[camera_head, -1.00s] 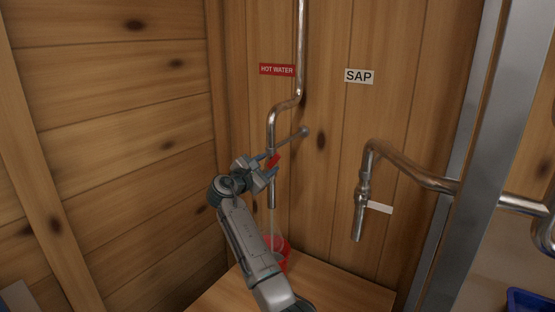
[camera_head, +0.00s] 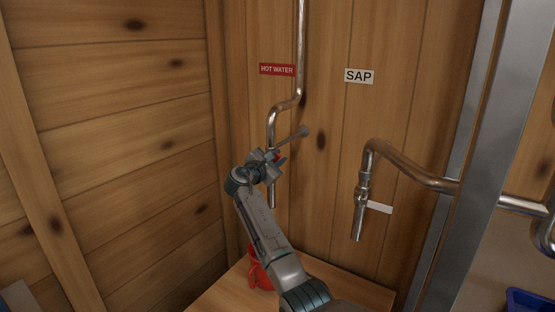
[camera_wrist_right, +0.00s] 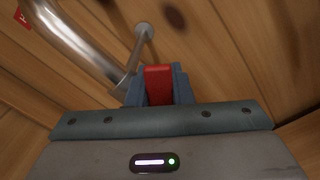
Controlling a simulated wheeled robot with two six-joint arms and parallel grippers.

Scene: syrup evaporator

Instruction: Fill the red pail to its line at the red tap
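The red pail (camera_head: 259,273) stands on the wooden shelf below the hot water tap, partly hidden behind my right arm. Its line and its level inside cannot be seen. The tap's metal spout (camera_head: 272,196) hangs above, under a red "HOT WATER" sign (camera_head: 277,70). No stream shows below the spout. My right gripper (camera_head: 276,162) is at the tap. In the right wrist view, its two fingers close on both sides of the red tap handle (camera_wrist_right: 159,84). My left gripper is not in view.
A second metal tap (camera_head: 361,205) with a white handle (camera_head: 379,207) hangs to the right, by a "SAP" sign (camera_head: 359,76). A grey metal post (camera_head: 459,170) stands further right. A blue container (camera_head: 530,301) shows at the lower right. The wooden shelf (camera_head: 345,288) is bare at right.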

